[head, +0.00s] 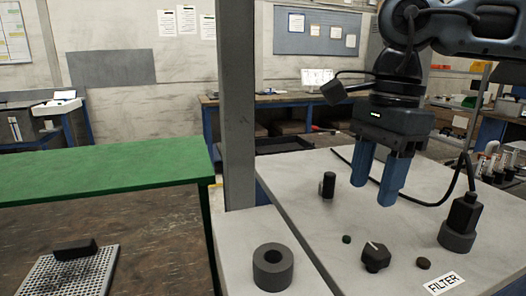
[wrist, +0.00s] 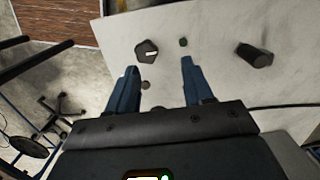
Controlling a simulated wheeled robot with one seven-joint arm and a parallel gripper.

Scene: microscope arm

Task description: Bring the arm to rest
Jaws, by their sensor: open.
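My gripper (head: 374,194) has two blue fingers that stand apart with nothing between them. It hangs pointing down above the white table (head: 300,180) at the right of the head view. In the wrist view my gripper (wrist: 160,72) also shows open, its fingers over the table. A dark knob with a pale pointer line (head: 375,257) sits on the table in front of the gripper in the head view. A black cylinder (head: 327,185) stands left of the fingers. A small green button (head: 346,239) and a small brown button (head: 423,263) lie near the knob.
A black object stands in a round grey holder (head: 457,236) at right, by a "FILTER" label (head: 444,282). A grey post (head: 237,110) rises at the left. A green-edged bench (head: 110,175) holds a perforated tray (head: 35,283).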

